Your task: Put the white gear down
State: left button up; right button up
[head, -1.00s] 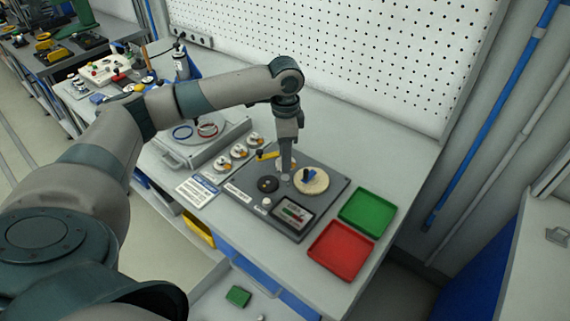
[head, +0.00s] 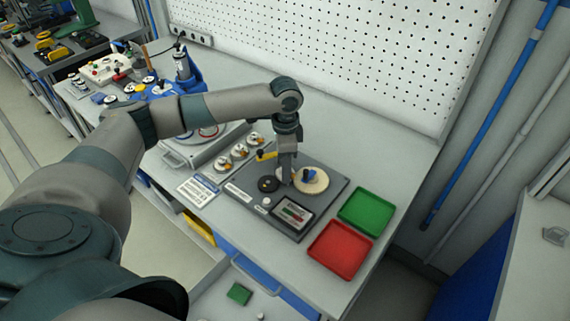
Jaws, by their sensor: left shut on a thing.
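My left gripper (head: 287,181) points straight down over the dark grey fixture plate (head: 240,197). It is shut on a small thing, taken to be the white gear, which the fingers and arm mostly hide. The fingertips are between a black disc (head: 268,184) on their left and a large cream disc (head: 315,184) with a blue knob on their right. I cannot tell whether the held gear touches the plate. My right gripper is not in view.
A green tray (head: 366,211) and a red tray (head: 340,250) lie right of the plate. Several white round parts, one here (head: 223,163), stand in a row to its left, near a printed card (head: 198,190). A yellow handle (head: 266,156) sits at the plate's back edge. A pegboard (head: 370,50) rises behind.

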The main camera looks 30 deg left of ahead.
pick_arm(q)
jog(key=shift+f, duration=0.25)
jog(key=o, duration=1)
jog(key=shift+s+f, duration=0.1)
jog(key=shift+r, duration=0.3)
notch_tip(320, 180, up, 13)
jog(key=b, duration=0.3)
jog(key=shift+f, duration=0.1)
